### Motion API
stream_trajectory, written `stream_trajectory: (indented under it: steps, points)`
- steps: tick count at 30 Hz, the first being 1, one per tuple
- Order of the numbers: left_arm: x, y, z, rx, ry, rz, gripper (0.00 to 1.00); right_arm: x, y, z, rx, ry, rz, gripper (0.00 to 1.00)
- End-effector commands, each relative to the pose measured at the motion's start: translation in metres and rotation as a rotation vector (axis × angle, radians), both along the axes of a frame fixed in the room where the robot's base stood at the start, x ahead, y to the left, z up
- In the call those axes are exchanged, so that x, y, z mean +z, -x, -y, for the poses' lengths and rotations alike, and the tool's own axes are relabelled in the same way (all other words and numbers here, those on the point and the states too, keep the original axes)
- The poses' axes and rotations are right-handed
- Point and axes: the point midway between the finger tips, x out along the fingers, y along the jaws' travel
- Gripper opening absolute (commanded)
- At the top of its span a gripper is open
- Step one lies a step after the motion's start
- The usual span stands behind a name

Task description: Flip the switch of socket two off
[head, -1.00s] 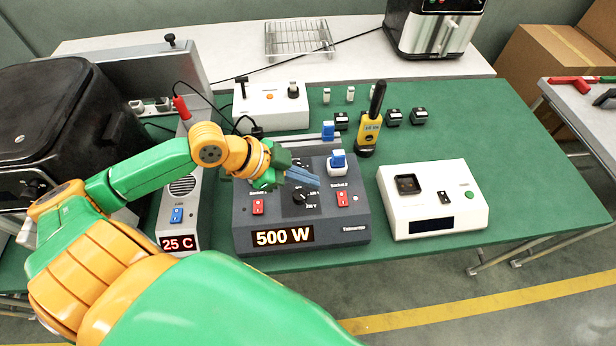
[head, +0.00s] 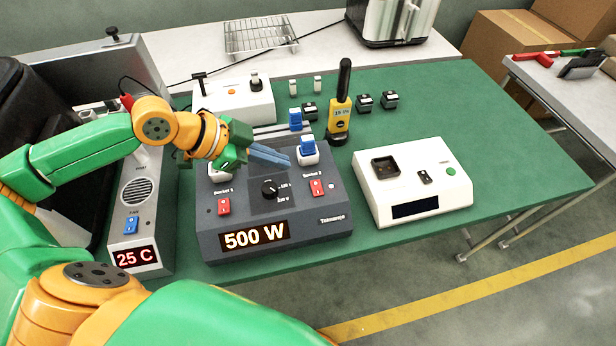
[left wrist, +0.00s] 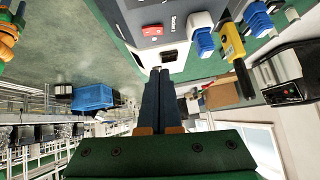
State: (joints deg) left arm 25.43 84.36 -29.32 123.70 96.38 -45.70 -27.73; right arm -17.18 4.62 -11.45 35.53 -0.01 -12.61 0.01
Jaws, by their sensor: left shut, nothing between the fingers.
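The dark grey socket box (head: 275,233) stands on the green table and its display reads 500 W. The red switch of socket two (head: 317,188) is on its right side, and it also shows in the left wrist view (left wrist: 152,31). The red switch of socket one (head: 223,206) is on the left. A blue plug (head: 308,150) sits in the white socket above the socket-two switch. A round black knob (head: 270,188) lies between the switches. My left gripper (head: 288,161) is shut and empty, above the box's rear part, left of the plug. My right gripper is out of view.
A white device (head: 415,200) with a dark display stands to the right. A yellow handheld meter (head: 339,115) stands upright behind the box. The fan unit (head: 138,205) reading 25 C stands at left. The green table (head: 480,120) is clear at the back right.

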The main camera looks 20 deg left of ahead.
Motion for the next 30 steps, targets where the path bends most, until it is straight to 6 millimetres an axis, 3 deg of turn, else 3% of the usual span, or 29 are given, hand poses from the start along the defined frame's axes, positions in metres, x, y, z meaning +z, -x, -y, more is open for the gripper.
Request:
stream_trajectory:
  steps: [12,19,30]
  points:
    - [-0.059,-0.041,0.051,-0.002,0.004,-0.001,0.00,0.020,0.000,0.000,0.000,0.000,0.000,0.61]
    - [-0.093,-0.044,0.046,0.000,0.000,-0.002,0.00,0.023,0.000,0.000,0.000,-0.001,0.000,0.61]
    - [-0.100,-0.044,0.045,-0.001,-0.001,0.000,0.00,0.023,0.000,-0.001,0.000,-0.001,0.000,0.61]
